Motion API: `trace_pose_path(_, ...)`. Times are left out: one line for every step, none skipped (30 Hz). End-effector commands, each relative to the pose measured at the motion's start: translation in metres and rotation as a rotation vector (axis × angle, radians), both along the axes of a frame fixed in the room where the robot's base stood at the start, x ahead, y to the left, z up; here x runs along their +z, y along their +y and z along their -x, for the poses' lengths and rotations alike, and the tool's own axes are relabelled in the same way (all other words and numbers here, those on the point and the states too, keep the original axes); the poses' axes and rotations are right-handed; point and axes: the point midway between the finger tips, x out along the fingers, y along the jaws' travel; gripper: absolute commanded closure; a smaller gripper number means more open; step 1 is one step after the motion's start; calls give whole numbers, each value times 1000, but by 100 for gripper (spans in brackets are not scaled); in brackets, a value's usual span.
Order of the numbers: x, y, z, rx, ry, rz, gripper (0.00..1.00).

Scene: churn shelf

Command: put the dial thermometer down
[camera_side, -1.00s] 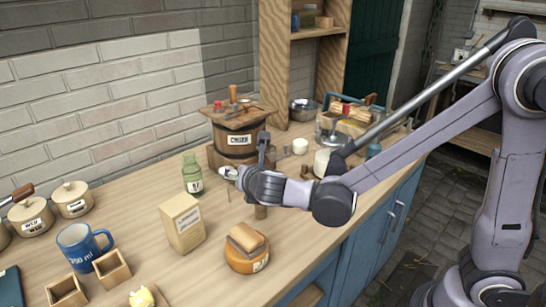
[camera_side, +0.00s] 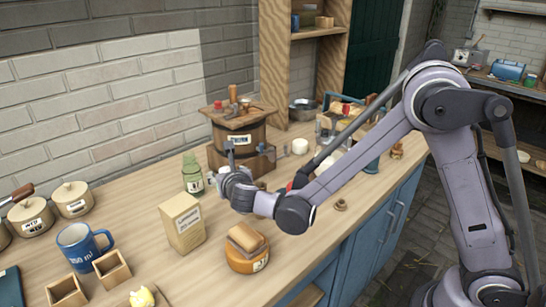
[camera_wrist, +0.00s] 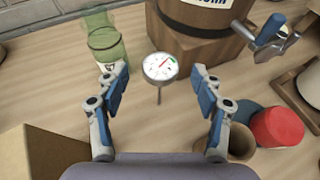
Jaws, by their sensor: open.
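The dial thermometer (camera_wrist: 160,66) has a round white face with red and green marks and a thin metal stem. In the wrist view it is ahead of my gripper (camera_wrist: 161,85), between the lines of the two blue-padded fingers. The fingers are wide apart, and neither touches it. Its stem points down toward the bottom of the picture; whether its tip rests on the bench I cannot tell. In the side view my gripper (camera_side: 219,167) is low over the bench beside the green bottle, and I cannot make out the thermometer clearly there.
The green bottle (camera_side: 192,175) is close on the left, with a cream carton (camera_side: 182,223) nearer the front. The wooden churn (camera_side: 239,138) stands on a block behind. A red-topped item (camera_wrist: 277,127) is right of my gripper. Bare bench (camera_side: 130,210) lies left of the carton.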

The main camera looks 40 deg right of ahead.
Motion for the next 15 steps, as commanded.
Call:
trace_pose_path(-4, -4, -7, -3, 0, 0, 33)
trace_pose_path(-7, -6, -10, -3, 0, 0, 33)
trace_pose_path(-9, -8, -14, -2, 0, 0, 33)
trace_pose_path(-10, -9, -17, -1, 0, 0, 33)
trace_pose_path(-11, -10, -20, -2, 0, 0, 33)
trace_pose_path(-13, -12, -23, -3, 0, -1, 33)
trace_pose_path(-13, -13, -25, -3, 0, -1, 33)
trace_pose_path(-14, -13, -26, -1, 1, -1, 33)
trace_pose_path(-14, -14, -27, -1, 1, -1, 33)
trace_pose_path(-15, -14, -27, 0, 1, -1, 33)
trace_pose_path(-15, -14, -28, 0, 1, -1, 33)
trace_pose_path(-15, -14, -28, 0, 1, 0, 33)
trace_pose_path(-15, -14, -28, 0, 1, 0, 33)
trace_pose_path(-15, -13, -28, 0, 1, 0, 33)
trace_pose_path(-15, -13, -27, 0, 1, 0, 33)
